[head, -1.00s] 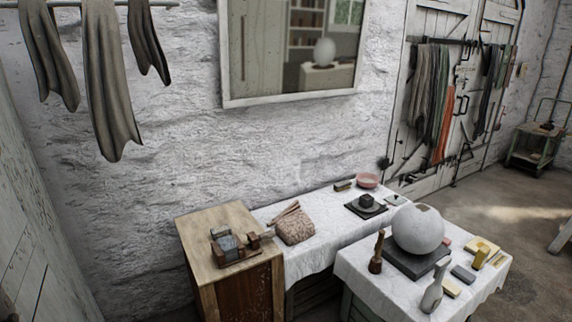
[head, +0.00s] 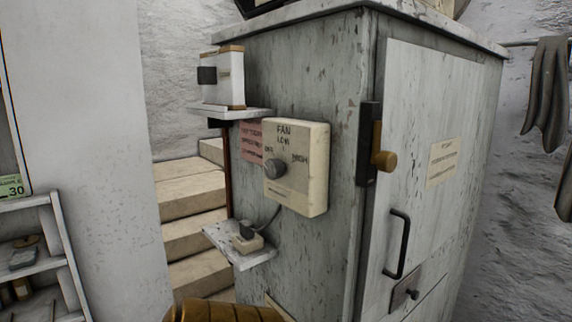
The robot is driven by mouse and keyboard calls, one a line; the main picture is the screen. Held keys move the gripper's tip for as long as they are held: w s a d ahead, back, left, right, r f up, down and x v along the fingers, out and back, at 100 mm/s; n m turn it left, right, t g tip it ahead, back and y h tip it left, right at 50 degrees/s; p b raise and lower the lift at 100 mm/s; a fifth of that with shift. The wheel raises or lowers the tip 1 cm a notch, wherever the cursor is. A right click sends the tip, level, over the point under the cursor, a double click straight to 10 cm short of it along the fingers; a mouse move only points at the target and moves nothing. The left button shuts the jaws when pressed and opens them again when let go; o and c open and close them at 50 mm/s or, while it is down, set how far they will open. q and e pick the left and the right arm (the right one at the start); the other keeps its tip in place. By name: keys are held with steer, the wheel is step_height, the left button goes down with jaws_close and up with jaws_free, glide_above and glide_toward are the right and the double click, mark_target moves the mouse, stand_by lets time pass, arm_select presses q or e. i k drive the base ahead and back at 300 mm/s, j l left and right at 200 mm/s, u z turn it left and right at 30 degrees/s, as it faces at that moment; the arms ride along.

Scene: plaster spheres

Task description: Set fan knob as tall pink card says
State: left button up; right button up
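The fan control is a cream box (head: 314,183) on the side of a grey-green cabinet, marked FAN, with LOW at the top, HIGH at the right and what looks like OFF at the left. Its round grey fan knob (head: 275,169) sits left of the middle of the box face. I cannot tell which mark it points to. A pink card (head: 250,141) with dark lettering is on the cabinet just left of the box, partly hidden by it. Its words are too small to read surely. Neither gripper is in view.
A small shelf (head: 232,113) with a white box stands above the card. A lower shelf (head: 240,257) holds a plug-like item with a cord. Steps (head: 190,195) rise behind at left.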

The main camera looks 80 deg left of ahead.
mark_target(274, 168)
steer(key=u, duration=2.35)
steer(key=j, duration=0.35)
steer(key=k+j, duration=0.1)
steer(key=j, duration=0.3)
